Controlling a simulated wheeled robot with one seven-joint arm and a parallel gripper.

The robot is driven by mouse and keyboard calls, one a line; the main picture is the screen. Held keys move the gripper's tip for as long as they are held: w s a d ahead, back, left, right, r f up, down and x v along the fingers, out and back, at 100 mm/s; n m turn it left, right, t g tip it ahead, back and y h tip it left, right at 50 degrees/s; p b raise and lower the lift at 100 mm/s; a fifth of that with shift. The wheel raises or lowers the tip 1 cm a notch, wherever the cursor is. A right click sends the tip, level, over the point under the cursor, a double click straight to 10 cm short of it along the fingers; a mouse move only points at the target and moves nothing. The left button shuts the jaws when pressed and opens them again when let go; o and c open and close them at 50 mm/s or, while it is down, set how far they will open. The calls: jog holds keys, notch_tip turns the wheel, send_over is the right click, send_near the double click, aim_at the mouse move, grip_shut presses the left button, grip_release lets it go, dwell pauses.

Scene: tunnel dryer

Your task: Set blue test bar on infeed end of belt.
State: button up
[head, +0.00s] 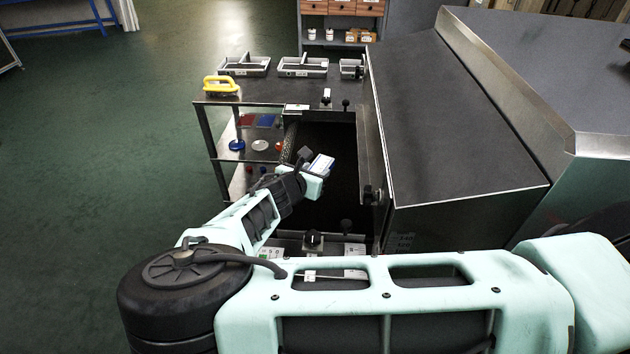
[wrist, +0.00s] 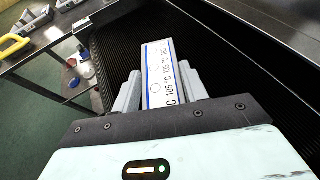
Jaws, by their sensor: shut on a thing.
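My gripper (head: 314,172) is shut on the blue test bar (head: 322,162). In the wrist view the bar (wrist: 158,72) sits between the two grey fingers (wrist: 158,92). Its visible face is mostly white, with a blue stripe and printed temperatures such as 105 °C. The bar's far end points away from my gripper. The dark belt (head: 335,140) lies beneath, between the side table and the dryer housing; its ribbed surface also shows in the wrist view (wrist: 205,50). I cannot tell whether the bar touches the belt.
The metal dryer housing (head: 455,150) stands right of the belt. A side table (head: 270,90) on the left holds grey trays (head: 303,67) and a yellow handle (head: 221,84). Its lower shelves hold small coloured items. A control knob (head: 313,238) is at the near edge. Green floor lies open at left.

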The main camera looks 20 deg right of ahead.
jog(key=shift+f, duration=2.05)
jog(key=o, duration=1)
jog(key=shift+o, duration=0.2)
jog(key=b+v, duration=0.1)
jog(key=v, duration=1.1)
